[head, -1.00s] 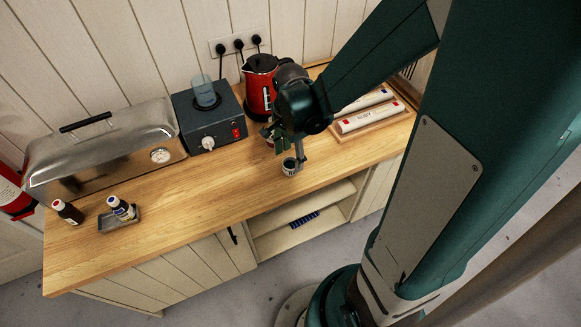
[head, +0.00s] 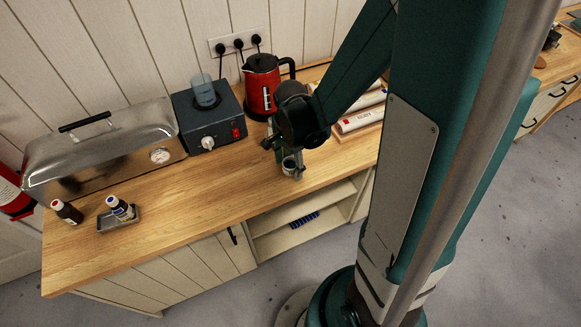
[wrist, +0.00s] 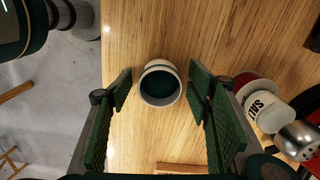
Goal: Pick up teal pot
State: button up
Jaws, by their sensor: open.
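The teal pot (wrist: 160,85) is a small round white-rimmed pot with a dark teal inside, seen from above in the wrist view. It stands on the wooden counter near its front edge. In the head view the pot (head: 289,164) is small and partly covered by my gripper. My gripper (wrist: 160,82) is open, with one finger on each side of the pot. A gap shows between the pot and each finger. Whether the fingertips are down at the pot's height is hard to tell.
A white pot lettered SALT (wrist: 264,110), a red pot (wrist: 244,80) and a metal shaker (wrist: 299,137) stand close to the right finger in the wrist view. A red kettle (head: 262,85) and a grey heater box (head: 207,122) stand behind.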

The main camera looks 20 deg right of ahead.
jog(key=shift+c, duration=0.5)
jog(key=c, duration=0.9)
jog(key=shift+r, duration=0.15)
jog(key=shift+r+p, duration=0.55)
jog(key=shift+r, duration=4.3)
